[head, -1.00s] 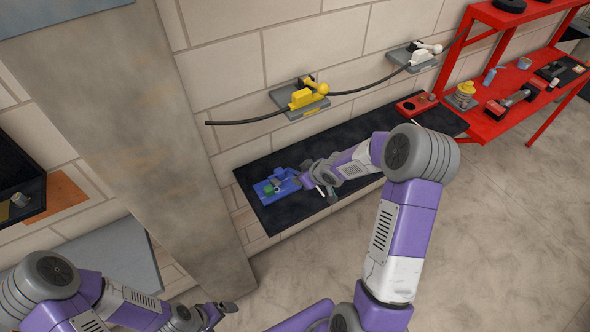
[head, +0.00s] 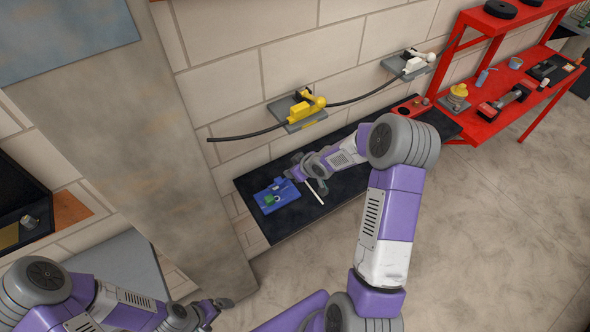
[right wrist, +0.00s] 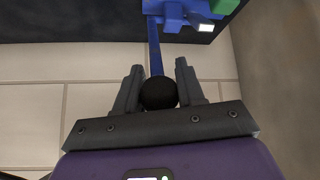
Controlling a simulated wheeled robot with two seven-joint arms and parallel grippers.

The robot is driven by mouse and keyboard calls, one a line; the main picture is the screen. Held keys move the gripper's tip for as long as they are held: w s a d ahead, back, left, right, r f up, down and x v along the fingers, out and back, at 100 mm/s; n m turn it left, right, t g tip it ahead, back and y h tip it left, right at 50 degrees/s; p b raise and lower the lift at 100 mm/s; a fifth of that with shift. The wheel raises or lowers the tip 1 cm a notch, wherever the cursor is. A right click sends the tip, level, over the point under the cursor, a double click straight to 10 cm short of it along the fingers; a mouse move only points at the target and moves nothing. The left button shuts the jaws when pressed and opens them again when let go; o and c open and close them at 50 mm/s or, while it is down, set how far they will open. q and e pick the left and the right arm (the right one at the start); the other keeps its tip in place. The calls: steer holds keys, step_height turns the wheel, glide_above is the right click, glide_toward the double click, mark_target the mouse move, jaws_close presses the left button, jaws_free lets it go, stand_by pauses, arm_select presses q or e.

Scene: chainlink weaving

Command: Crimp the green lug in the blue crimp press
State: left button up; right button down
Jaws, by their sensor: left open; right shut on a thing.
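The blue crimp press (head: 284,190) sits at the left end of the black bench top. The green lug (head: 269,200) is at the press, on its left side; I cannot tell how deep it sits. In the right wrist view the press (right wrist: 175,12) shows at the top, with a green part (right wrist: 224,5) at its right. My right gripper (right wrist: 158,88) is shut on the black ball knob (right wrist: 158,96) of the press's blue lever (right wrist: 154,50). My left gripper (head: 222,303) is open and empty, low and far from the bench.
A thin white rod (head: 315,192) lies right of the press. Yellow (head: 305,108) and white (head: 411,62) clamp devices on wall brackets hold a black cable (head: 350,92) above the bench. A red shelf (head: 485,120) with tools stands right. A grey pillar (head: 170,150) is left.

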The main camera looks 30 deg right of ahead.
steer(key=shift+w+r, duration=0.15)
steer(key=c, duration=1)
jaws_free()
steer(key=shift+o, duration=1.4)
steer(key=p+v, duration=0.2)
steer(key=v, duration=0.5)
steer(key=shift+s, duration=0.2)
